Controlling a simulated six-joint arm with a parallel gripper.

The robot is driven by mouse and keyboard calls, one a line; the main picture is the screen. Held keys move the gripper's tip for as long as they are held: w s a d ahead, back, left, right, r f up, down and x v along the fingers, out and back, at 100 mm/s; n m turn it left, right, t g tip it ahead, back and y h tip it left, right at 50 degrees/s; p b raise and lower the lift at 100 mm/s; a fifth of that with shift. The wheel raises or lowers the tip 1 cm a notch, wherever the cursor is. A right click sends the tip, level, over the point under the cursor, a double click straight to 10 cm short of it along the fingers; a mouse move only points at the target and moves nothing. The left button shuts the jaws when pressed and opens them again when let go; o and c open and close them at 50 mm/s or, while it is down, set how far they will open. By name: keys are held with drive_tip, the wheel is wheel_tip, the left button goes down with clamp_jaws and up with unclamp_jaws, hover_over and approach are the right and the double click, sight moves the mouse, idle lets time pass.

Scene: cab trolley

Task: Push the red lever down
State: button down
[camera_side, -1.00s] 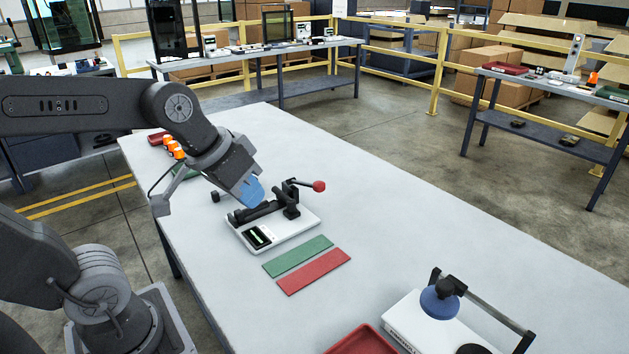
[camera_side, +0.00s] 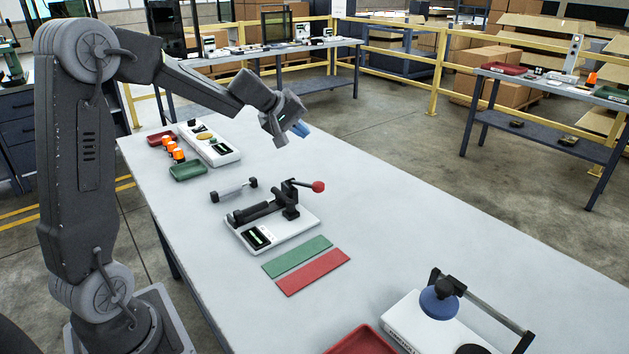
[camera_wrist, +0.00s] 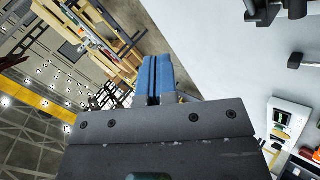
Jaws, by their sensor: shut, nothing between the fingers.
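The red lever (camera_side: 318,187) is a red ball knob on a short dark arm at the right end of a black clamp (camera_side: 268,210). The clamp stands on a white base (camera_side: 285,236) with a small screen, near the table's middle. The lever sticks out to the right, raised above the base. My gripper (camera_side: 301,129) is above the table's far edge, behind the lever and well apart from it. Its blue fingers (camera_wrist: 154,78) are together and empty in the wrist view. The red knob does not show there.
A green strip (camera_side: 296,256) and a red strip (camera_side: 312,272) lie in front of the clamp. A dark-ended bar (camera_side: 233,190) lies to its left. A device with a blue disc (camera_side: 439,303) stands front right. The table's right side is clear.

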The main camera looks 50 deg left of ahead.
idle(0.3)
hover_over(309, 185)
drive_tip(key=shift+a+f, duration=0.1)
drive_tip(key=shift+f, duration=4.05)
drive_tip(key=shift+f, duration=0.15)
drive_tip(key=shift+f, duration=0.25)
